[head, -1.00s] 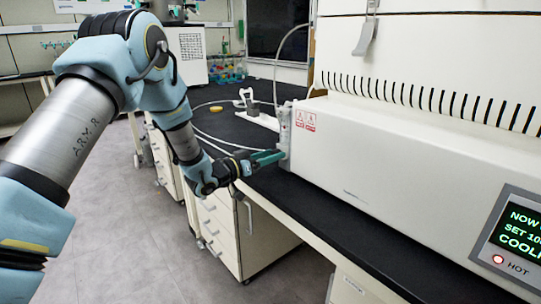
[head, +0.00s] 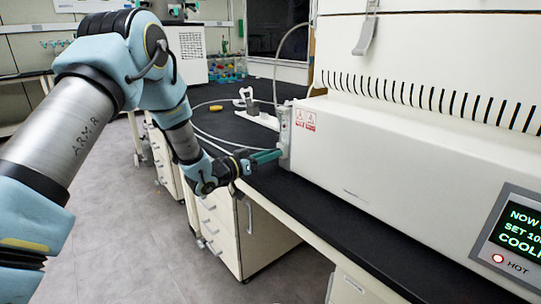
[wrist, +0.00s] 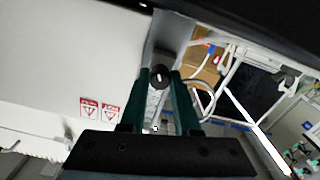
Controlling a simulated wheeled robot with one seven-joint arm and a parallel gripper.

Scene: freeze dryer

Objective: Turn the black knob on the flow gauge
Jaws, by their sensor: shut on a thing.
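The black knob (wrist: 159,76) has a white mark on its face and sits between the fingertips of my gripper (wrist: 159,80) in the wrist view. My gripper is shut on the knob, with one green finger on each side. In the head view, my gripper (head: 272,156) reaches from the left to the flow gauge (head: 286,134), a grey strip at the left end of the white freeze dryer (head: 390,165). The knob is hidden behind the fingers in the head view.
The black bench top (head: 340,215) runs along the dryer's front, with white drawers (head: 222,235) below. A white clamp-like stand (head: 249,102) and pale tubing lie behind the gauge. Red warning labels (head: 305,119) are beside it. The floor at left is free.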

